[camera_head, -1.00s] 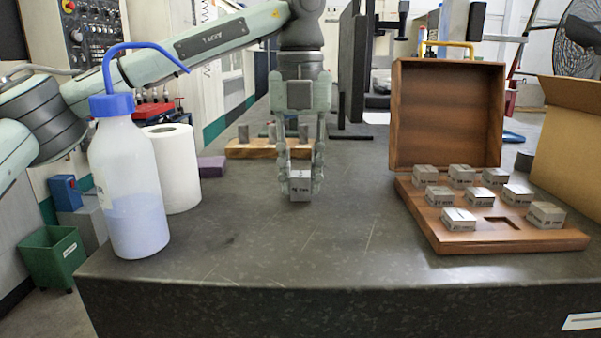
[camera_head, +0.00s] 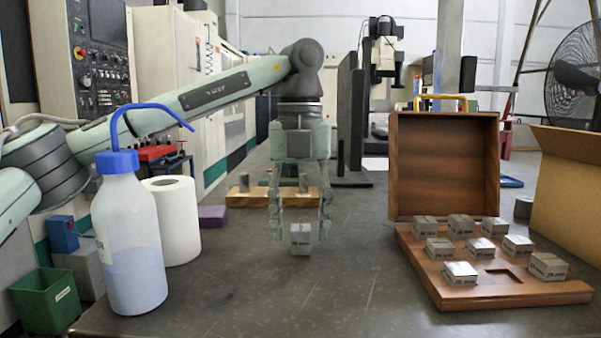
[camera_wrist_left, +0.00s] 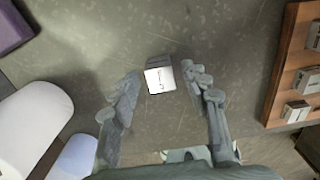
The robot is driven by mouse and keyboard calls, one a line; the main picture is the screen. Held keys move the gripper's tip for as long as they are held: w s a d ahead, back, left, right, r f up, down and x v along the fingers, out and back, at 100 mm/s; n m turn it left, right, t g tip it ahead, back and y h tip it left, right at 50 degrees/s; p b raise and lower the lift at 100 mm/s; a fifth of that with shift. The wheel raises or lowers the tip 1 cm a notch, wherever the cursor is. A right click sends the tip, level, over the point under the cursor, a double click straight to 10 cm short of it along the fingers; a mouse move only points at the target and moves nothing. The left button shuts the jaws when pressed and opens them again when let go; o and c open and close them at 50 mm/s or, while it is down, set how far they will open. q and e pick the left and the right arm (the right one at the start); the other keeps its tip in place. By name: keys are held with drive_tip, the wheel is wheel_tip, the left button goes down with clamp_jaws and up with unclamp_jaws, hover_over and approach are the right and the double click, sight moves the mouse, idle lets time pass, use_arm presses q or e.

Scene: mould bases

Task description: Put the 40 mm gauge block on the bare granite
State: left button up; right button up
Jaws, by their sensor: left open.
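A small grey gauge block (camera_head: 301,239) rests on the bare granite (camera_head: 270,300) near the middle of the plate. Its label is too small to read in the head view. In the wrist view the block (camera_wrist_left: 159,80) shows a white labelled face. My left gripper (camera_head: 301,234) is open above and around the block, with one finger on each side. In the wrist view clear gaps show between the block and both fingers (camera_wrist_left: 168,98). My right gripper is not in view.
An open wooden case (camera_head: 470,293) at the right holds several similar blocks and one empty recess (camera_head: 503,273). A wash bottle (camera_head: 132,245) and a paper roll (camera_head: 174,220) stand at the left. A wooden stand (camera_head: 245,198) with cylinders and a purple block (camera_head: 212,215) lie behind.

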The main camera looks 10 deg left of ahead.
sight(301, 227)
use_arm(q)
wheel_tip(301, 227, up, 5)
drive_tip(key=shift+r+p, duration=0.2)
drive_tip(key=shift+p, duration=1)
wheel_tip(301, 227, up, 6)
drive_tip(key=shift+f, duration=0.1)
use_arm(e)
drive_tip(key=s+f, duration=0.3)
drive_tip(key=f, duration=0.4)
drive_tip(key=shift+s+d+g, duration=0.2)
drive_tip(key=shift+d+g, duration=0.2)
